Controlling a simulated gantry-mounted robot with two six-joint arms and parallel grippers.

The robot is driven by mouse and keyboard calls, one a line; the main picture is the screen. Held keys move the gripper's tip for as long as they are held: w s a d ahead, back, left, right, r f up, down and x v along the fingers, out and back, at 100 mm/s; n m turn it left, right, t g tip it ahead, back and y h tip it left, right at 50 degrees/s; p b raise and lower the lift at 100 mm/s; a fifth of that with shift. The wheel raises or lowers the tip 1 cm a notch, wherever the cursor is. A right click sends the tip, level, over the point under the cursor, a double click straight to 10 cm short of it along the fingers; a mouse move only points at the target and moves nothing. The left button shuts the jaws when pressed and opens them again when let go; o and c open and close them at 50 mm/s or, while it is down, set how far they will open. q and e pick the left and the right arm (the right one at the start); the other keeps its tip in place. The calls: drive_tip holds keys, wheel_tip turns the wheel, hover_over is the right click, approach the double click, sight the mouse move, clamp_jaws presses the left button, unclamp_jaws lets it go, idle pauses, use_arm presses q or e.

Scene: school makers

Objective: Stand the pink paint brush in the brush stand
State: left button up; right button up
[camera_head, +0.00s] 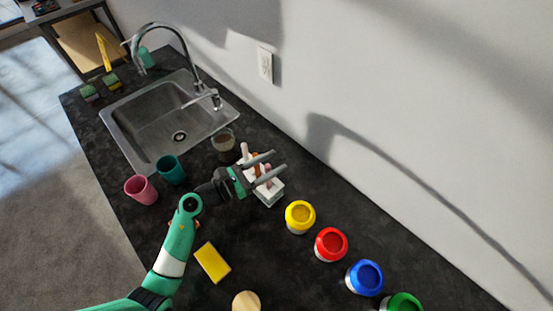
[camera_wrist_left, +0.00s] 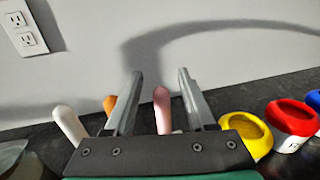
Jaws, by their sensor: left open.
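The white brush stand (camera_head: 272,194) is on the dark counter near the wall, partly hidden by my left gripper (camera_head: 279,160). Several brush handles rise there. In the left wrist view, the pink brush handle (camera_wrist_left: 162,110) stands roughly upright, showing between the fingers of my left gripper (camera_wrist_left: 160,72). The fingers are apart and no grip on the handle shows. An orange handle (camera_wrist_left: 110,104) and a white handle (camera_wrist_left: 69,125) are to its left. The lower ends of the handles are hidden behind the gripper body. My right gripper is not in view.
A yellow paint pot (camera_head: 300,217), red pot (camera_head: 331,244), blue pot (camera_head: 364,277) and green pot (camera_head: 403,304) line the wall side. A glass jar (camera_head: 223,141), teal cup (camera_head: 171,170) and pink cup (camera_head: 141,190) stand near the sink (camera_head: 160,130). A yellow sponge (camera_head: 212,262) lies in front.

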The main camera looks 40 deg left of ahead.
use_arm(q)
drive_tip(key=v, duration=1)
drive_tip(key=shift+p, duration=0.45)
drive_tip(key=shift+d, duration=0.1)
